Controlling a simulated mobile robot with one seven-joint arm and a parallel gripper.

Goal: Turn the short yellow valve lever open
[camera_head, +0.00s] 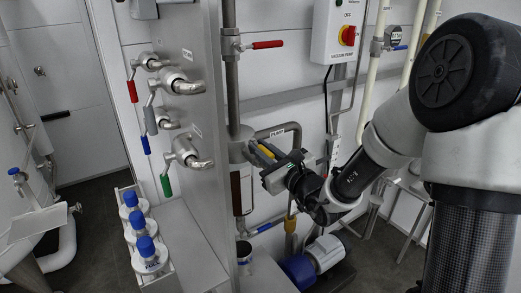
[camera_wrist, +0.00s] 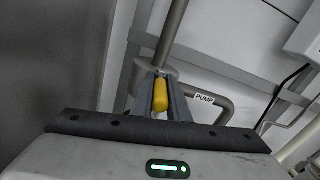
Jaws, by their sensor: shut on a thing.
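The short yellow valve lever (camera_wrist: 160,94) shows in the wrist view between the two fingers of my gripper (camera_wrist: 161,101). The fingers are shut on it. In the head view the yellow lever (camera_head: 266,151) shows at the fingertips of my gripper (camera_head: 262,155), beside the vertical grey pipe. Its pivot is largely hidden behind the gripper and the pipe fitting.
A pipe labelled PUMP (camera_wrist: 216,104) bends close to the right of my gripper. A red lever (camera_head: 267,44) sits above, a blue lever (camera_head: 265,228) below. A steel panel (camera_head: 204,110) stands left. Blue-capped bottles (camera_head: 145,248) stand lower left. A pump motor (camera_head: 318,257) lies below.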

